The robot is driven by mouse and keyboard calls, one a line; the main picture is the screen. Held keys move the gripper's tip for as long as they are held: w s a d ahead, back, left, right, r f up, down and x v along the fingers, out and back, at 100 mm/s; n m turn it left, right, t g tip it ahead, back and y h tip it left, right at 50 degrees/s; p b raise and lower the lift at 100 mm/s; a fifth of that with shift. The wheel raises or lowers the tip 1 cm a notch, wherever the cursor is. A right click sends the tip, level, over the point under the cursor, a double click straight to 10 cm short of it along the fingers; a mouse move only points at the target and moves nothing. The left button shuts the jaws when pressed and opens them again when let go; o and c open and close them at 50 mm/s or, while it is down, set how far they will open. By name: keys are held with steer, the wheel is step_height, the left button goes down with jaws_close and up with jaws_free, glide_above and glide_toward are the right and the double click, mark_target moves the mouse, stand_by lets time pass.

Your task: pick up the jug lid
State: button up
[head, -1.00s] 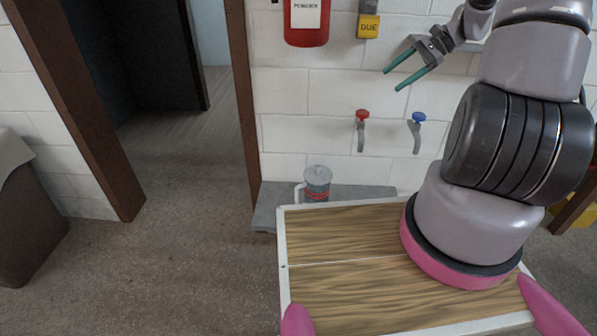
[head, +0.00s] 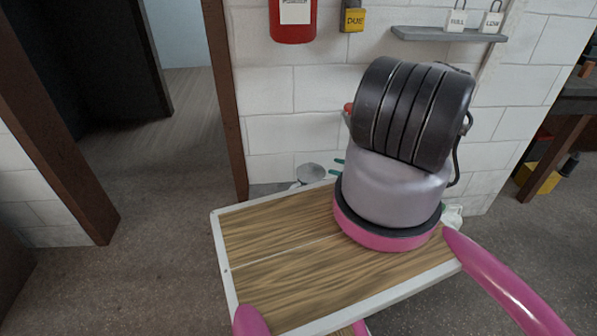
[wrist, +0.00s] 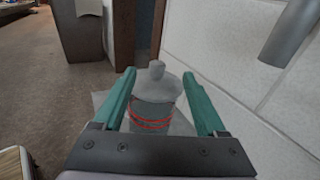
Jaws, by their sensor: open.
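The jug lid (wrist: 158,86) is a pale grey disc with a round knob, and it appears to sit on top of the jug. In the head view the lid (head: 311,171) shows just beyond the far edge of the wooden top. The jug (wrist: 151,119) is grey with red bands; in the head view mostly its pale handle shows. My gripper (wrist: 158,75) is open and empty, its teal fingers on either side of the lid and knob in the wrist view.
The wooden top with a white rim (head: 217,240) lies in front of the jug. A white block wall (head: 290,110) rises close behind it. A grey pipe-like part (wrist: 294,32) hangs at upper right in the wrist view. A red tap handle (head: 348,108) is partly hidden by my arm.

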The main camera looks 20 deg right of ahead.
mark_target(311, 164)
steer(key=shift+m+t+h, duration=0.4)
steer(key=shift+m+t, duration=0.3)
steer(key=shift+m, duration=0.1)
steer(key=shift+w+a+f, duration=0.45)
steer(key=shift+w+a, duration=0.85)
steer(key=shift+a, duration=0.05)
steer(key=shift+w+a+f, duration=0.4)
steer(key=shift+w+a, duration=0.9)
steer(key=shift+w+a+f, duration=0.45)
steer(key=shift+w+a, duration=0.85)
steer(key=shift+a, duration=0.05)
steer(key=shift+c, duration=0.3)
jaws_close()
